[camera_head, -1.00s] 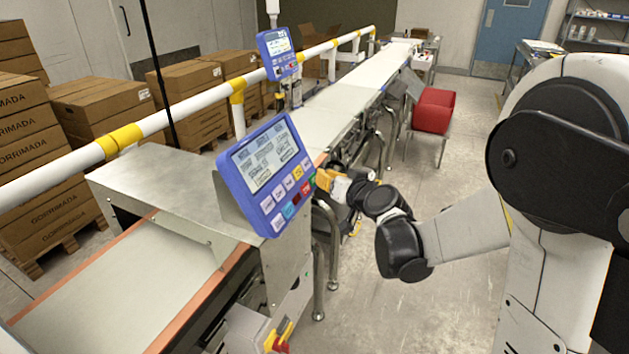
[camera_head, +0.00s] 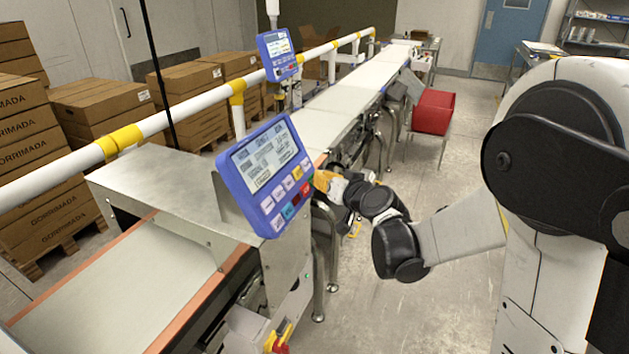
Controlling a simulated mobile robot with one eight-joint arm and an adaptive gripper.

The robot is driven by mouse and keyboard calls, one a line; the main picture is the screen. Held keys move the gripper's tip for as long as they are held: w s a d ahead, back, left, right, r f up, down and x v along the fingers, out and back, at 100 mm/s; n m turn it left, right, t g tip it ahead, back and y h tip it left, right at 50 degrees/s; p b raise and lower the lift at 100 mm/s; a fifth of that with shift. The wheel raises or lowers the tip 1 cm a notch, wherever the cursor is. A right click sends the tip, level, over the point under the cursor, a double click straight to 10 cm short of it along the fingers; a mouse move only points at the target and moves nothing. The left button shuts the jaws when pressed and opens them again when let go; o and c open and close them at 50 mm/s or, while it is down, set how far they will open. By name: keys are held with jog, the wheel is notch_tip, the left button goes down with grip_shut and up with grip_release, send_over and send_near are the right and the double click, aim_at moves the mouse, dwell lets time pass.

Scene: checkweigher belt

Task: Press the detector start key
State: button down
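The detector's blue control panel (camera_head: 266,175) stands tilted over the belt's right side, with a grey screen and rows of keys below it. A green key (camera_head: 307,176) and a red key (camera_head: 306,189) lie at the panel's right edge. Labels are too small to read surely, so I cannot tell which key is start. My gripper (camera_head: 322,181), with yellow-orange fingers, is right at the panel's right edge, beside the green and red keys. I cannot tell whether it touches a key. The panel's edge and the small size hide whether its fingers are open or shut.
A second blue panel (camera_head: 279,54) stands farther back along the white guard rail (camera_head: 190,112). The belt (camera_head: 110,285) runs away from me. A red bin (camera_head: 433,112) stands right of the line. Boxes (camera_head: 100,110) are stacked left. The floor (camera_head: 370,310) at front right is clear.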

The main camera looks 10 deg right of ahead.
jog(key=shift+d+r, duration=0.1)
dwell(0.3)
jog(key=shift+s+d+r, duration=0.3)
jog(key=shift+s+d, duration=0.15)
jog(key=shift+d, duration=0.05)
jog(key=shift+s+d+r+p, duration=0.55)
jog(key=shift+s+d+r, duration=0.1)
jog(key=shift+d, duration=0.25)
jog(key=shift+s+d+r+p, duration=0.55)
jog(key=shift+s+d, duration=0.1)
jog(key=shift+d, duration=0.25)
jog(key=shift+f, duration=0.1)
jog(key=s+d+r+p, duration=0.2)
jog(key=s+d, duration=0.1)
jog(key=d, duration=0.1)
jog(key=shift+d+r, duration=0.2)
jog(key=shift+r, duration=0.2)
